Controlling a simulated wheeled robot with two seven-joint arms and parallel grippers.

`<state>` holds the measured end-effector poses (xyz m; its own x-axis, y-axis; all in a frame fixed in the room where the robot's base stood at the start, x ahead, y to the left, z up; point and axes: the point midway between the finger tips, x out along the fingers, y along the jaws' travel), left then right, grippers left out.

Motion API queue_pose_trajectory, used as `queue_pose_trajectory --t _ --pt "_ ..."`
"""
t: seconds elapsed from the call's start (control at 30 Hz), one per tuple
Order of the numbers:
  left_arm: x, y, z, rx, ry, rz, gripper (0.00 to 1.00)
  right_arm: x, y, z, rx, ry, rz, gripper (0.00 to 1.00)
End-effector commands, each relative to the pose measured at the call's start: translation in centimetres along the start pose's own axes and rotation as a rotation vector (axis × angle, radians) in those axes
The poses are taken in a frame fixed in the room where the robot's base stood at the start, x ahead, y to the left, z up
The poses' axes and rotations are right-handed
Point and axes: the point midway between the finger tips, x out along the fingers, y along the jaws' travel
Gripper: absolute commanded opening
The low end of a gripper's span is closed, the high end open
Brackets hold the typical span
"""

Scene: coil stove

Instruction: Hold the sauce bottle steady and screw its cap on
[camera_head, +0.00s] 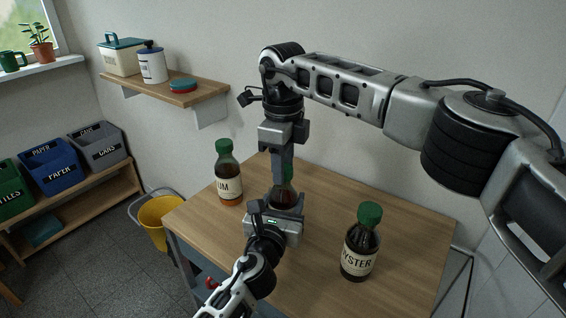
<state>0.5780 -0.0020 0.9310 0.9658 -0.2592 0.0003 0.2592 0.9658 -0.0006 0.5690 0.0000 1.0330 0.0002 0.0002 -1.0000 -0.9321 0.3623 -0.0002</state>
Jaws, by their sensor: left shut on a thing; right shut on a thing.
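A dark sauce bottle (284,196) stands upright on the wooden table, largely hidden by my grippers. My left gripper (285,208) comes in low from the front and is shut on the bottle's body. My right gripper (284,168) points straight down above it and is shut on the green cap (290,173), of which only a small part shows. The cap is at the top of the bottle. Its seating on the neck is hidden, so I cannot tell how tightly it sits.
A capped bottle with an orange base (229,185) stands left of my grippers, and a capped OYSTER bottle (359,251) stands at the right front of the table (400,220). A wall shelf (205,93) with containers is behind left. A yellow bucket (158,222) and labelled bins are left.

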Motion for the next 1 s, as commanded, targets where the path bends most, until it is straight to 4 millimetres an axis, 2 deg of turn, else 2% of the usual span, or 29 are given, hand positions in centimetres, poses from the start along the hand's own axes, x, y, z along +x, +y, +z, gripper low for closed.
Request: queue_pose_trajectory --t 0.3,0.47,0.63,0.67,0.7,0.73,1.0 --pt "0.0 0.07 -0.09 -0.001 0.002 0.002 0.0 0.05 0.03 0.0 0.799 0.0 0.001 0.08" --pt "0.0 0.07 -0.09 -0.001 0.002 0.002 0.0 0.07 0.04 0.01 1.105 0.001 0.001 0.08" --pt "0.0 0.07 -0.09 -0.001 0.002 0.002 0.0 0.07 0.04 0.01 1.116 0.001 0.001 0.08" --pt "0.0 0.07 -0.09 -0.001 0.002 0.002 0.0 0.07 0.04 0.01 1.116 0.001 0.001 0.43" --pt "0.0 0.07 -0.09 -0.001 0.002 0.002 0.0 0.07 0.04 0.01 1.115 0.001 0.001 0.54" --pt "0.0 0.07 -0.09 -0.001 0.002 0.002 0.0 0.07 0.04 0.01 1.115 0.001 0.001 0.6" --pt "0.0 0.06 -0.09 0.0 0.002 0.001 0.0 0.02 0.02 0.02 1.114 0.0 0.0 0.6"
